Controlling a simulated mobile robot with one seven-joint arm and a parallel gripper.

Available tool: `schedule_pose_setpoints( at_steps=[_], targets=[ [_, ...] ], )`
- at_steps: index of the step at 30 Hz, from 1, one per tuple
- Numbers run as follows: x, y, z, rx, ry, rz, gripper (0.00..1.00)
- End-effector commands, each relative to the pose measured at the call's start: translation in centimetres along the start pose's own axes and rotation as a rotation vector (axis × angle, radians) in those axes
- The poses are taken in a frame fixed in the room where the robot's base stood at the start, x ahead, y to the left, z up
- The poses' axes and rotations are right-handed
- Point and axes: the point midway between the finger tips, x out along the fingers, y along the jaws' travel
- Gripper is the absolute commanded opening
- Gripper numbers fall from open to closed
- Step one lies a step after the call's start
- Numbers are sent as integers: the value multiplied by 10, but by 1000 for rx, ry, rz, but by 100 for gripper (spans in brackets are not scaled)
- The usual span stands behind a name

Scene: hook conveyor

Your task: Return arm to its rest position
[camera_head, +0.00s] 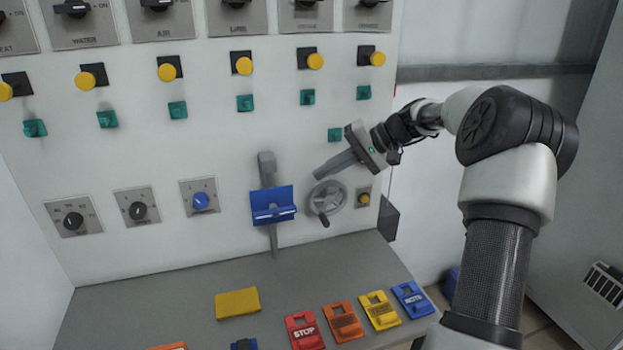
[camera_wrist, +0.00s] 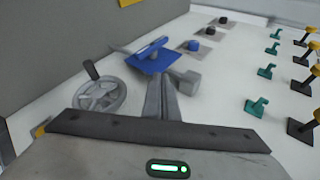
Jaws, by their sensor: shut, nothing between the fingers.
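My arm reaches in from the right in the head view, and my gripper (camera_head: 330,168) points left in front of the white panel. It is shut and empty, above the grey handwheel (camera_head: 327,199) and right of the blue plate on the grey lever (camera_head: 272,205). In the wrist view my shut gripper fingers (camera_wrist: 163,98) point toward the blue plate (camera_wrist: 153,57). The handwheel (camera_wrist: 99,95) is left of the fingers there. Whether the fingers touch anything cannot be told, but a gap to the handwheel seems to show.
The panel carries yellow buttons (camera_head: 245,66), green switches (camera_head: 245,103) and rotary knobs (camera_head: 138,210). Coloured tags, including a red STOP tag (camera_head: 304,331), and a yellow block (camera_head: 237,303) lie on the grey shelf (camera_head: 150,290). Free room lies in front of the panel.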

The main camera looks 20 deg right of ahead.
Motion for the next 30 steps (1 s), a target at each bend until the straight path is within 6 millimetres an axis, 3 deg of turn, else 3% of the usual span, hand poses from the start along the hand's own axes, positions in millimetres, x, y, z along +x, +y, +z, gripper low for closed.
schedule_pose_setpoints(
  at_steps=[16, 20, 23, 26, 30],
  targets=[
    [-7, 0, 0, -1, 0, -1, 0],
    [-5, -8, 7, -19, -12, 35, 0],
    [-2, -23, 27, -70, -41, 146, 0],
    [-8, -44, 61, -156, -68, 322, 0],
    [-43, -70, 113, -292, -67, 564, 0]
  ],
)
